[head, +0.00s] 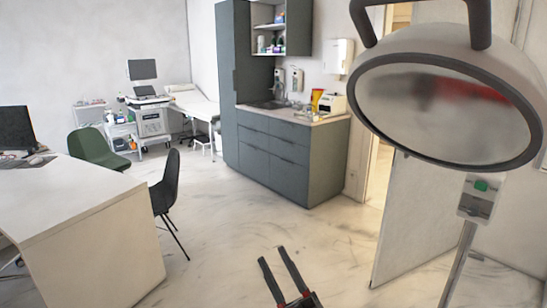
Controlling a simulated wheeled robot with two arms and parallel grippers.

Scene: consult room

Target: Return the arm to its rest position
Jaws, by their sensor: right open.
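My right gripper (274,260) shows at the bottom centre of the head view. It has two dark parallel fingers with red parts at their base, pointing up and to the left in the picture. The fingers are apart and nothing is between them. Behind them I see only the pale marbled floor (235,225). The rest of the right arm is cut off by the lower edge of the picture. My left gripper is not in the picture.
A large round lamp (420,45) hangs close at the upper right, with a pole (458,265) below it. A white desk (95,245) and a dark chair (165,185) stand left. A grey cabinet (268,150) is behind, a door (425,210) right. The middle floor is clear.

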